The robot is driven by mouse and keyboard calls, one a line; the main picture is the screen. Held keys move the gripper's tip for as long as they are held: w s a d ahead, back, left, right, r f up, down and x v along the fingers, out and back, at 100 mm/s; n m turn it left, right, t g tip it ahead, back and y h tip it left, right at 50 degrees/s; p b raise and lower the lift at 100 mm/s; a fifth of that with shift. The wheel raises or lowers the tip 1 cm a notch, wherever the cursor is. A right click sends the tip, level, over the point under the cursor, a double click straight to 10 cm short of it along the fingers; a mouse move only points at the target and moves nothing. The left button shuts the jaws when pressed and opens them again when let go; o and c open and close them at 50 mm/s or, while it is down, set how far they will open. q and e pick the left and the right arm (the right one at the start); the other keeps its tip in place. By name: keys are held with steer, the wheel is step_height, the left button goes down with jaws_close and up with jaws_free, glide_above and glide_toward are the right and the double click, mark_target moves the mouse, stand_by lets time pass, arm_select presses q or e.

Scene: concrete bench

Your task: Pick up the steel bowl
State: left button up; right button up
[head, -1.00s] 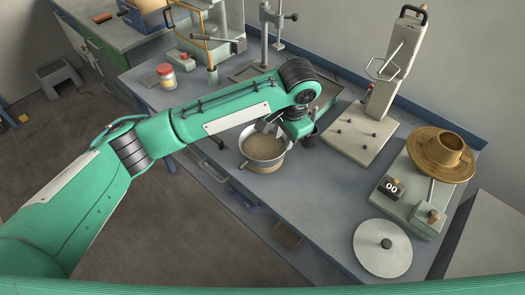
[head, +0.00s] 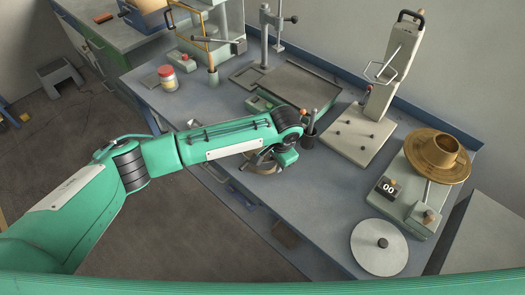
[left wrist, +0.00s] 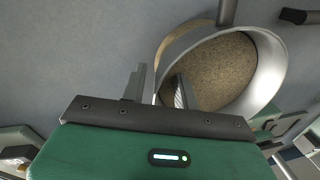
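The steel bowl (left wrist: 270,75), holding a tan grainy material (left wrist: 222,72), fills the upper right of the left wrist view. In the head view only a small part of the bowl (head: 262,168) shows below my left arm, which hides the rest. My left gripper (left wrist: 157,88) is open at the bowl's near-left rim. One finger is outside the wall and the other is inside the bowl, with a gap between them. I cannot tell whether either finger touches the wall. My right gripper is not in view.
A dark cup with tools (head: 309,136) stands just right of my left wrist. A press on a pale base (head: 350,136), a device with a brass dish (head: 438,158) and a round grey plate (head: 379,248) stand further right. A jar (head: 167,78) stands at the back left.

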arm_select(q)
jaws_close()
stand_by(1.4)
